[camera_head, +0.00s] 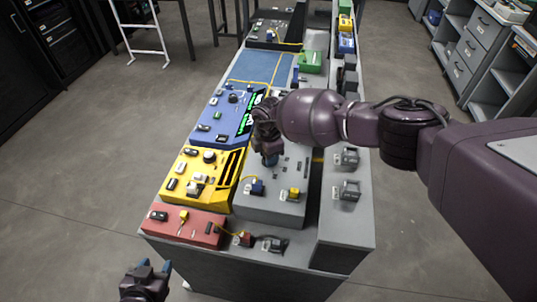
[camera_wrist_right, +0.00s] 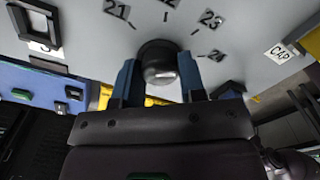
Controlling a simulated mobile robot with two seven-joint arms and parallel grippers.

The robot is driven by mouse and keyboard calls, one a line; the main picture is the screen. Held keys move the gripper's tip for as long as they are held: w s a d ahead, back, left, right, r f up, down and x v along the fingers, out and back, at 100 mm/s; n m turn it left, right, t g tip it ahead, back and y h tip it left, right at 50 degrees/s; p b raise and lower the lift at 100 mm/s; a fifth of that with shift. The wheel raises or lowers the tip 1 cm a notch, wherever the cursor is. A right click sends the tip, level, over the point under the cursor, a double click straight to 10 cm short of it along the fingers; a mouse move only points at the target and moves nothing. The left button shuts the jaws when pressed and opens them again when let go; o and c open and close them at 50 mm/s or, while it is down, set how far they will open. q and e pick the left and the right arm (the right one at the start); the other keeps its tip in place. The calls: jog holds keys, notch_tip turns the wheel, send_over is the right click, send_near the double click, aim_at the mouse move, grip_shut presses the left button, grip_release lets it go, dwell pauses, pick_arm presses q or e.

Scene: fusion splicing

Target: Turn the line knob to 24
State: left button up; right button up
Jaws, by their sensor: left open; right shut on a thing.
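The line knob (camera_wrist_right: 158,62) is a dark round knob on a light grey panel (camera_wrist_right: 95,55) in the right wrist view. Labels 21 (camera_wrist_right: 117,9), 23 (camera_wrist_right: 210,19) and 24 (camera_wrist_right: 217,55) stand around it with short tick marks; the label between 21 and 23 is cut off. My right gripper (camera_wrist_right: 158,78) is shut on the knob, one blue finger on each side. A pale mark shows on the knob, but which number it points to is unclear. In the head view my right gripper (camera_head: 269,158) is over the grey panel. My left gripper (camera_head: 154,266) is open and empty at the lower left.
A red box (camera_head: 187,232), a yellow box (camera_head: 178,198) and a blue box (camera_head: 205,115) line the bench's left side. Small connectors (camera_head: 293,193) and cables sit on the near grey panel. A CAP label (camera_wrist_right: 281,52) is right of the knob.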

jog(key=o, duration=0.9)
pick_arm(q)
jog(key=shift+w+d+b, duration=0.1)
jog(key=shift+w+b, duration=0.15)
jog(key=shift+b, duration=0.25)
pick_arm(e)
jog(key=shift+r, duration=5.45)
pick_arm(q)
jog(key=shift+s+f, duration=0.1)
jog(key=shift+f, duration=0.1)
